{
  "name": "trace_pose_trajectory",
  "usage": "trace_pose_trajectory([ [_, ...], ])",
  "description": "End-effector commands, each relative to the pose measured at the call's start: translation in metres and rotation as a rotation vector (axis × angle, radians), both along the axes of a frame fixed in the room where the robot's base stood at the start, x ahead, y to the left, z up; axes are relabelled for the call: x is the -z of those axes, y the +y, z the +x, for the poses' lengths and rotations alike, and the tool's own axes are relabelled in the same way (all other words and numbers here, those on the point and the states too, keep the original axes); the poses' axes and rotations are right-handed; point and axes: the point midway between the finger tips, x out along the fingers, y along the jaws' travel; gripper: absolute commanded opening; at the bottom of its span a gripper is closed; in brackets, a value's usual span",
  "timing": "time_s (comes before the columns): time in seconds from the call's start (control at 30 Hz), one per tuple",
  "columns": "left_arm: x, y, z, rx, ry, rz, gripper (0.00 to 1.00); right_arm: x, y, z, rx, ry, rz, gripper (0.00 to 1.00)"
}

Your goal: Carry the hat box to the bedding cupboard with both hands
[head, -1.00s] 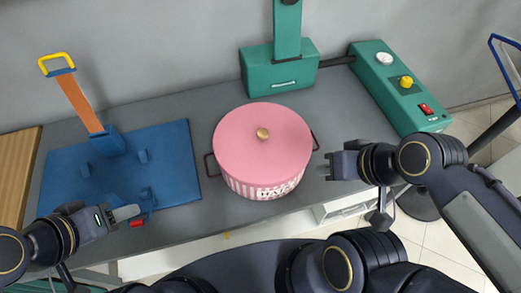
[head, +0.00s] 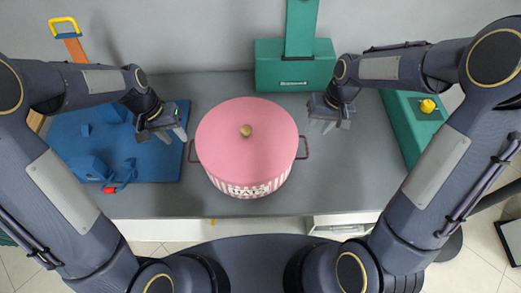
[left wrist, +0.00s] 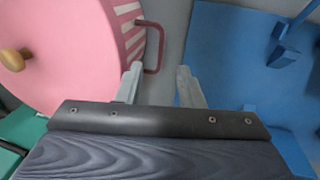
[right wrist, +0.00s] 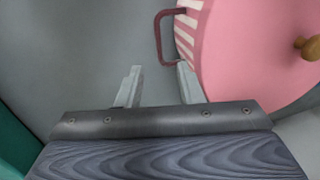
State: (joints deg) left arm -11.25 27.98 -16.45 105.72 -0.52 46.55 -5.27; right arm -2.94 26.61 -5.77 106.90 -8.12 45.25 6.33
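The hat box (head: 246,150) is round, with a pink lid, a gold knob, striped sides and a dark red handle on each side. It stands upright on the grey counter. My left gripper (head: 174,137) is open and empty, above the counter left of the box. In the left wrist view the left handle (left wrist: 155,48) is ahead of the fingers (left wrist: 160,85), apart from them. My right gripper (head: 325,122) is open and empty, right of the box. In the right wrist view the right handle (right wrist: 163,38) is ahead of the fingers (right wrist: 159,85). The bedding cupboard cannot be made out.
A blue board (head: 150,160) with blue fittings lies left of the box. A green machine (head: 290,72) stands behind it, and a green control unit (head: 402,125) is at the right. A white drawer (head: 340,226) is below the counter's front edge.

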Motion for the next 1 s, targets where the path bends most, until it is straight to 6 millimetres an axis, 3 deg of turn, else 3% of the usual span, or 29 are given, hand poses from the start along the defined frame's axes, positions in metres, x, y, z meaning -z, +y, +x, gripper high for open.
trace_pose_trajectory([
  [0.1, 0.009, -0.001, 0.004, 0.009, 0.011, 0.014, 0.34, 0.009, 0.002, 0.004, -0.007, 0.011, -0.007, 0.33],
  [0.47, 0.012, -0.002, 0.004, 0.011, 0.014, 0.014, 0.34, 0.012, 0.003, 0.004, -0.007, 0.013, -0.007, 0.33],
  [1.0, 0.079, -0.015, 0.003, 0.011, 0.014, 0.014, 0.34, 0.079, 0.016, 0.004, -0.007, 0.014, -0.008, 0.33],
])
